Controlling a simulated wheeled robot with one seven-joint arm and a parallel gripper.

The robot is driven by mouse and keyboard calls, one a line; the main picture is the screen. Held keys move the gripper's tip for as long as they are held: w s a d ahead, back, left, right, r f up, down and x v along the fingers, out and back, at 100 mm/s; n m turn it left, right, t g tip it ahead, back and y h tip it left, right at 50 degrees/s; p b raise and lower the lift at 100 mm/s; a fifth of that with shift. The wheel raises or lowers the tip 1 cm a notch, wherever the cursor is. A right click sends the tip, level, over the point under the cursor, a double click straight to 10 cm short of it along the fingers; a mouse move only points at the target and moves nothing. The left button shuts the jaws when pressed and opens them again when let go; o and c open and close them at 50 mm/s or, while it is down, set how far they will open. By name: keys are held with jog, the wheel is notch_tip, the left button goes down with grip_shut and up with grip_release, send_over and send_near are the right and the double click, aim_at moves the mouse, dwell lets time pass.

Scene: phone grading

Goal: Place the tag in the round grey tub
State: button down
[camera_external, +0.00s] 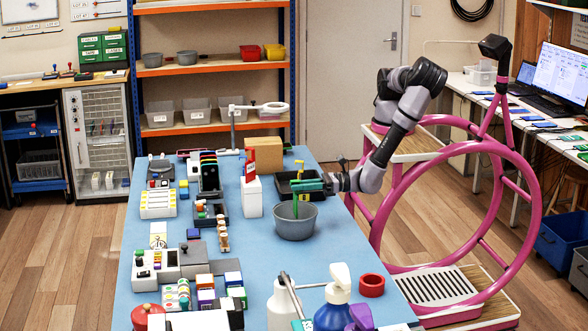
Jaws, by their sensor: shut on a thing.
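The round grey tub (296,231) stands on the blue table, right of the middle. My gripper (300,187), with green fingers, reaches in from the right and is above the tub's far rim. It is shut on a thin green piece, which looks like the tag (295,207). The tag hangs down from the fingertips into the tub's opening. Whether its lower end touches the tub's floor cannot be told from here.
A black tray (283,189) lies just behind the tub. A white box (252,196) with a red-topped item stands to the left. White and blue pump bottles (335,314) and a red tape roll (372,285) are near the front. The blue table (345,245) is clear right of the tub.

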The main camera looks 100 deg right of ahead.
jog(key=shift+f, duration=3)
jog(key=shift+f, duration=0.1)
jog(key=c, duration=0.8)
grip_release()
